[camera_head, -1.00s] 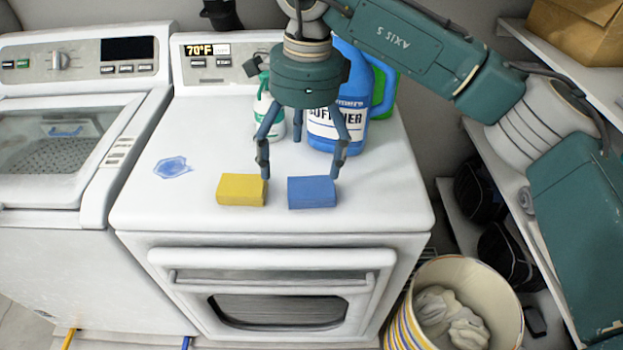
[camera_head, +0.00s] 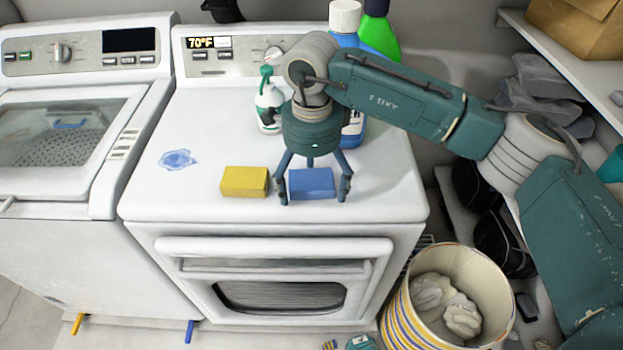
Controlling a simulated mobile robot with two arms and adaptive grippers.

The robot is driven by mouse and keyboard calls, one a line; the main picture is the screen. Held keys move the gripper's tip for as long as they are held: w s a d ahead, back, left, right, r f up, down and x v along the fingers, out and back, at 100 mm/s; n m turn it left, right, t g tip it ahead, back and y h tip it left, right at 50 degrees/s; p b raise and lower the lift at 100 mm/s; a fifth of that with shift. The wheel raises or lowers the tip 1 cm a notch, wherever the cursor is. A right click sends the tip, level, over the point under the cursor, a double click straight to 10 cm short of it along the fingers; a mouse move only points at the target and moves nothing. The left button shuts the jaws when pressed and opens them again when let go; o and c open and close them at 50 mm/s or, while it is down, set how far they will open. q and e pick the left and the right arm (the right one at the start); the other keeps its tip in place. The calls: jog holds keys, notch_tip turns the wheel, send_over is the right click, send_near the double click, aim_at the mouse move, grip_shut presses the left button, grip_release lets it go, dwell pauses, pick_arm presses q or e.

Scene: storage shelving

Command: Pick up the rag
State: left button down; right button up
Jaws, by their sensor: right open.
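No item is plainly a rag. A blue block (camera_head: 311,183) like a folded cloth or sponge lies on the white dryer top (camera_head: 390,200), near its front edge. A similar yellow block (camera_head: 244,181) lies just left of it. A flat, crumpled, pale blue patch (camera_head: 178,159) lies further left. My right gripper (camera_head: 313,196) points down with its fingers spread open around the blue block. The fingertips are low, near the dryer top; whether they touch the block I cannot tell. My left gripper is not in view.
A white spray bottle (camera_head: 268,104), a blue jug (camera_head: 351,129) and a green bottle (camera_head: 378,32) stand behind my right gripper. A washer (camera_head: 75,120) is at left. A striped basket (camera_head: 400,312) with white cloths stands at lower right, beside shelves. The dryer's left side is mostly clear.

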jog(key=c, duration=1.1)
jog(key=shift+c, duration=0.3)
jog(key=shift+r, duration=0.1)
